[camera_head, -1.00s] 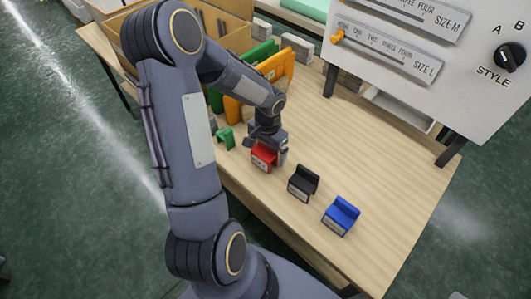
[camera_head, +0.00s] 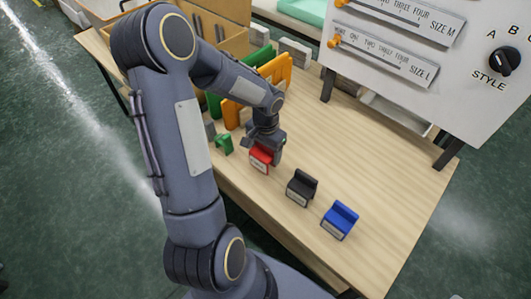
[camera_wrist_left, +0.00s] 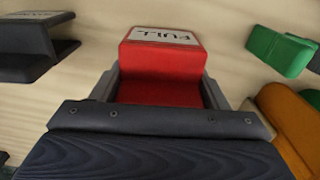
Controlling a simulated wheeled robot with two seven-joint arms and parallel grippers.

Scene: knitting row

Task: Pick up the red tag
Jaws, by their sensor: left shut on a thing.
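The red tag (camera_head: 260,160) is on the wooden table, with a white label on its sloped face. My left gripper (camera_head: 274,153) is over it and shut on it. In the left wrist view the red tag (camera_wrist_left: 162,70) sits between the two fingers of my left gripper (camera_wrist_left: 160,90), and its label reads "FULL". The gripper covers the tag's upper back part in the head view. I cannot tell whether the tag touches the table. My right gripper is not in view.
A black tag (camera_head: 301,187) and a blue tag (camera_head: 340,220) stand to the right of the red one. A green tag (camera_head: 224,143) stands at its left. Orange and green pieces (camera_head: 262,83) and a panel with sliders (camera_head: 430,65) are behind. The table's right part is clear.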

